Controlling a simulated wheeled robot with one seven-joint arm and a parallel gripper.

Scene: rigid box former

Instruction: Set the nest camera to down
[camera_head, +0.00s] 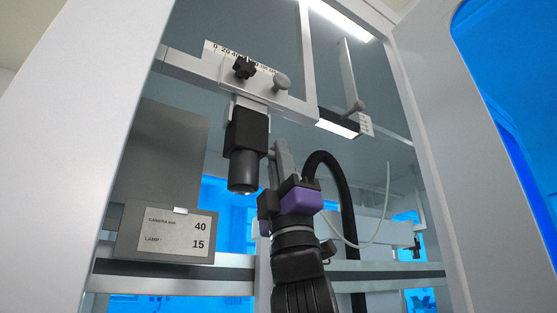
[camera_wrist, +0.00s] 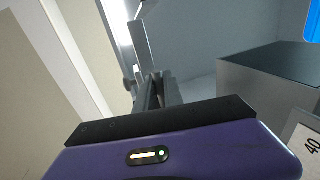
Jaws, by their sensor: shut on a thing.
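The nest camera (camera_head: 245,140) is a black block with a dark round lens barrel. It hangs below a pale slide bracket, its lens pointing down, slightly tilted in the picture. My gripper (camera_head: 279,152) reaches up from below, close against the camera's right side. Its grey fingers are closed on a small part at that side of the camera, mostly hidden. In the wrist view the grey fingers (camera_wrist: 153,92) stand close together beyond the purple housing; what lies between them is hard to make out.
A black star knob (camera_head: 244,68) and a grey round knob (camera_head: 281,82) sit on the bracket by a numbered scale (camera_head: 222,50). A lamp (camera_head: 338,128) hangs to the right. A card (camera_head: 173,231) reads camera 40, lamp 15. Cabinet posts flank the opening.

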